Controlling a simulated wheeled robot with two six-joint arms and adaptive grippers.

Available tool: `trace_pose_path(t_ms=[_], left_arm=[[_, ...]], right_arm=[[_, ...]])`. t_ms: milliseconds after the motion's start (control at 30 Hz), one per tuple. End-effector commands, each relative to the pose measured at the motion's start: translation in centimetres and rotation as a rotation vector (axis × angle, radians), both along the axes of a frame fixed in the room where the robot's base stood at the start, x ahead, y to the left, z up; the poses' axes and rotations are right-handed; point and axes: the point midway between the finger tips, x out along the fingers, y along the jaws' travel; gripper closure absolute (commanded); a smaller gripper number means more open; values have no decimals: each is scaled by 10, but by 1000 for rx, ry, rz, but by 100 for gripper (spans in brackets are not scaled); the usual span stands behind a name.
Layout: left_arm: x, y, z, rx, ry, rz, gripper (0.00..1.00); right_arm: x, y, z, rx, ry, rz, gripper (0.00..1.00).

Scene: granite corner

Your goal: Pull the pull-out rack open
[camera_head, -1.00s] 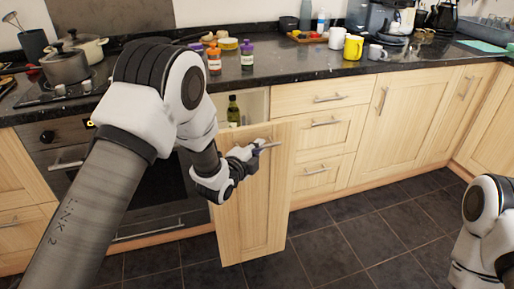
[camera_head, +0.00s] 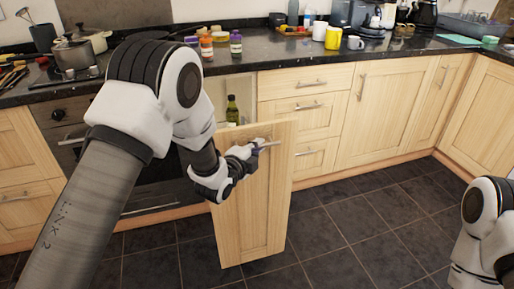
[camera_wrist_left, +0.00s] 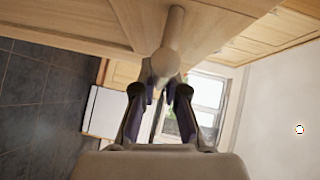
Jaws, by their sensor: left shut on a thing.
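The pull-out rack's light wood front (camera_head: 262,205) stands out from the cabinet row in the head view. Behind it a dark green bottle (camera_head: 232,108) shows inside the rack. The rack's bar handle (camera_head: 268,144) is near the top of the front. My left gripper (camera_head: 254,147) is shut on this handle at its left part. In the left wrist view the handle (camera_wrist_left: 174,35) runs up from between the fingers of the left gripper (camera_wrist_left: 160,90). My right gripper is outside the views; only part of my right arm shows at the right edge.
A dark granite counter (camera_head: 285,55) carries small jars, a yellow mug (camera_head: 333,37) and a white mug (camera_head: 355,43). An oven (camera_head: 150,180) is left of the rack. Drawers (camera_head: 308,106) stand to its right. The dark tiled floor (camera_head: 350,220) in front is clear.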

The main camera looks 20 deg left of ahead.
Motion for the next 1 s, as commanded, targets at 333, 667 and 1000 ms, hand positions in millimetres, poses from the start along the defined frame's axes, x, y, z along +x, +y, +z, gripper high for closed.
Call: trace_pose_path(t_ms=[333, 667, 1000], left_arm=[[0, 0, 0, -1, 0, 1, 100], [0, 0, 0, 0, -1, 1, 63], [-11, 3, 2, 0, 0, 1, 63]], right_arm=[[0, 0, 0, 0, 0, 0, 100], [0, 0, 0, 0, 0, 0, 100], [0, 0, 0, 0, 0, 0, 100]])
